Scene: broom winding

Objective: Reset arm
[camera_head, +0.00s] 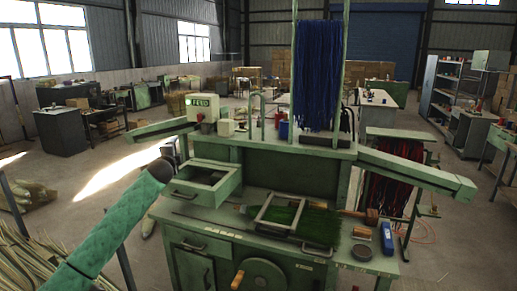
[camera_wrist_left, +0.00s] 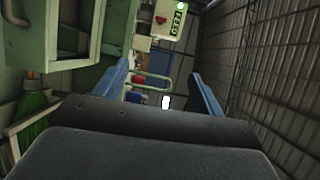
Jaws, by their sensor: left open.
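My left arm comes in from the left in the head view, and my left gripper (camera_head: 171,149) is at its dark end, small and partly hidden by the wrist. In the left wrist view the left gripper (camera_wrist_left: 161,70) has its two blue fingers wide apart with nothing between them. It is in the air, left of the green bench (camera_head: 215,219), apart from the bench's open box (camera_head: 204,178). My right gripper is not in view. A green-bristled broom (camera_head: 318,227) lies on the bench by a pale frame (camera_head: 263,213); its bristles also show in the wrist view (camera_wrist_left: 33,108).
A control box with a green display (camera_head: 203,107) stands behind the open box. Blue strands (camera_head: 316,75) hang above the bench.

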